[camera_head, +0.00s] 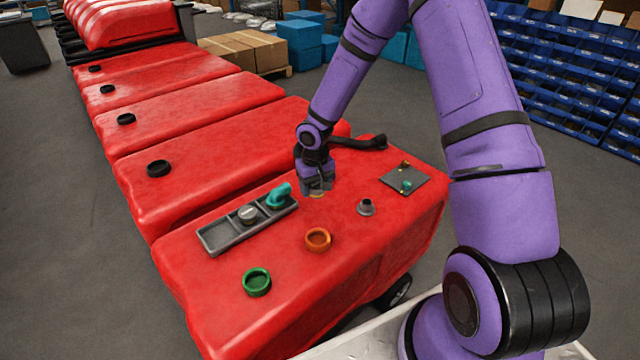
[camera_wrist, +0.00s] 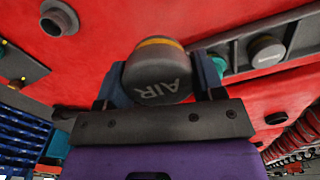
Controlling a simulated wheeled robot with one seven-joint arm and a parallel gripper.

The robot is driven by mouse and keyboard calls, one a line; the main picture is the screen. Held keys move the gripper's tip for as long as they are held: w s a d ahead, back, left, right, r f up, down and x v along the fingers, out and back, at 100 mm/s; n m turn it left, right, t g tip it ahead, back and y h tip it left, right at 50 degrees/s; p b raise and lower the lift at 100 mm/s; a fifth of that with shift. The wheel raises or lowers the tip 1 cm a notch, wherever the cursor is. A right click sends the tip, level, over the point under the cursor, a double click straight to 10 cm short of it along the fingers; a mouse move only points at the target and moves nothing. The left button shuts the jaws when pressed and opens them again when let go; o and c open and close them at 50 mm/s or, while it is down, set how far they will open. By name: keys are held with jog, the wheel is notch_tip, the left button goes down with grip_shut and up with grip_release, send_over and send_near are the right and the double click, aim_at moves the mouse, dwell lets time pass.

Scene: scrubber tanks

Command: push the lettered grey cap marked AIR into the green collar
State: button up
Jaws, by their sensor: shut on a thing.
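My gripper (camera_head: 316,188) is shut on a dark grey cap lettered AIR, with a finger on each side of it. The cap (camera_wrist: 158,82) fills the space between the fingers in the wrist view, its letters upside down. A yellow-orange band (camera_wrist: 160,42) shows at its far end; I cannot tell whether it belongs to the cap or to something beneath. In the head view the gripper mostly hides the cap, low over the red tank top. The green collar (camera_head: 257,282) stands open and empty near the front left of the tank, well apart from my gripper.
An orange collar (camera_head: 318,239) lies between gripper and green collar. A grey tray (camera_head: 222,238) holds another grey cap (camera_head: 248,214) and a teal piece (camera_head: 279,194).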

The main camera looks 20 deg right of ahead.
jog(key=s+a+f+n, duration=0.1)
jog(key=s+a+n, duration=0.4)
jog(key=a, duration=0.9)
jog(key=n, duration=0.2)
send_over(257, 283)
notch_tip(257, 283, down, 2)
jog(key=shift+w+f, duration=0.2)
jog(key=shift+f, duration=2.35)
jog(key=shift+f, duration=1.05)
jog(key=shift+s+f, duration=0.2)
jog(key=shift+f, duration=0.15)
jog(key=o, duration=0.8)
jog(key=shift+c, duration=1.1)
